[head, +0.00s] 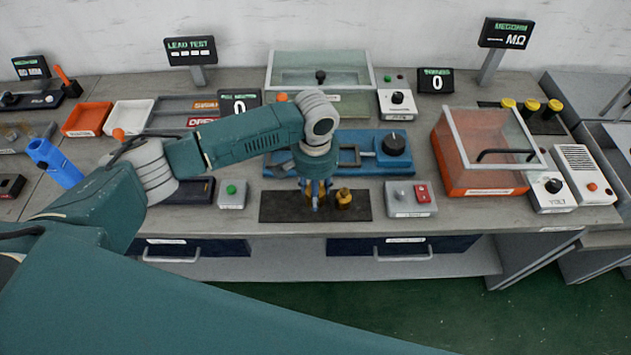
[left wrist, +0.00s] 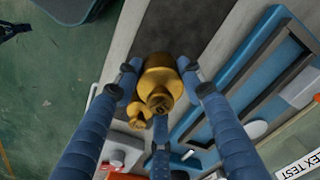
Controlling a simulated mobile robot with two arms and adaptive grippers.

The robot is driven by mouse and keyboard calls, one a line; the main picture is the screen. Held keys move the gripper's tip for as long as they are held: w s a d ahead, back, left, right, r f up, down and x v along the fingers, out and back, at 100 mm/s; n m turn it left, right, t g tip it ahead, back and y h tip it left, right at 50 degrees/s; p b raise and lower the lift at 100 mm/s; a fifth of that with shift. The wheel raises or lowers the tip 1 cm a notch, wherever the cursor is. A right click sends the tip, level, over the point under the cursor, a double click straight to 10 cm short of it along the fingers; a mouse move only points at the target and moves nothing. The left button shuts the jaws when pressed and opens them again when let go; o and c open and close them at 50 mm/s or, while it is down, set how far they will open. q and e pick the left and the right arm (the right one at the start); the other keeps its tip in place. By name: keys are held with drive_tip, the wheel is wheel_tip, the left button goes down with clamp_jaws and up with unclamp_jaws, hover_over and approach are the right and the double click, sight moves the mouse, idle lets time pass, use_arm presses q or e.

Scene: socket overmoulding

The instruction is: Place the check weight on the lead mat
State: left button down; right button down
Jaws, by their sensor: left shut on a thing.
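My left gripper (head: 315,194) is over the dark flat mat (head: 282,208) at the front edge of the bench. In the left wrist view its blue fingers (left wrist: 158,88) are shut around a brass check weight (left wrist: 163,76). In the head view this weight is mostly hidden by the fingers. I cannot tell whether it touches the mat. A smaller brass weight (head: 344,200) stands on the mat just right of the gripper; it also shows in the left wrist view (left wrist: 137,113). My right gripper is out of view.
A blue fixture (head: 390,165) with a black knob stands behind the mat. A green-button box (head: 232,195) is left of it and a red-switch box (head: 408,200) right. An orange clear-lidded box (head: 470,175) is further right. The mat's left part is bare.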

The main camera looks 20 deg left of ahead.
use_arm(q)
drive_tip(key=shift+w+d+f, duration=0.1)
drive_tip(key=shift+f, duration=0.8)
drive_tip(key=shift+f, duration=0.1)
drive_tip(key=c, duration=1.1)
unclamp_jaws()
drive_tip(key=shift+f, duration=0.1)
wheel_tip(320, 180, up, 12)
drive_tip(key=shift+r+b, duration=0.15)
drive_tip(key=shift+b, duration=1)
